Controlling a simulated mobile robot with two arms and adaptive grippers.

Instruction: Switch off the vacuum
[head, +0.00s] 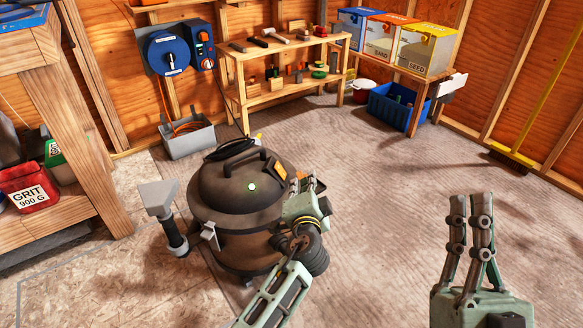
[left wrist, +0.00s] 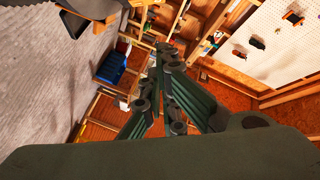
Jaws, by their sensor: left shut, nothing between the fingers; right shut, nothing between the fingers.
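The vacuum (head: 232,222) is a dark brown drum with a domed lid and a black handle, standing upright on the floor in the head view. A small round light (head: 252,186) glows green-white on its lid. An orange patch (head: 279,170) sits at the lid's right edge; I cannot tell if it is a switch. My left gripper (head: 308,183) is shut and empty, close to the vacuum's right side; contact cannot be told. Its fingers (left wrist: 166,85) also show in the left wrist view. My right gripper (head: 470,200) is shut and empty, well right of the vacuum.
A wooden bench (head: 285,85) with tools stands at the back. A grey bin (head: 188,139) stands behind the vacuum, and a blue crate (head: 392,110) is at the back right. A grey nozzle (head: 158,197) sticks out on the vacuum's left. The floor to the right is clear.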

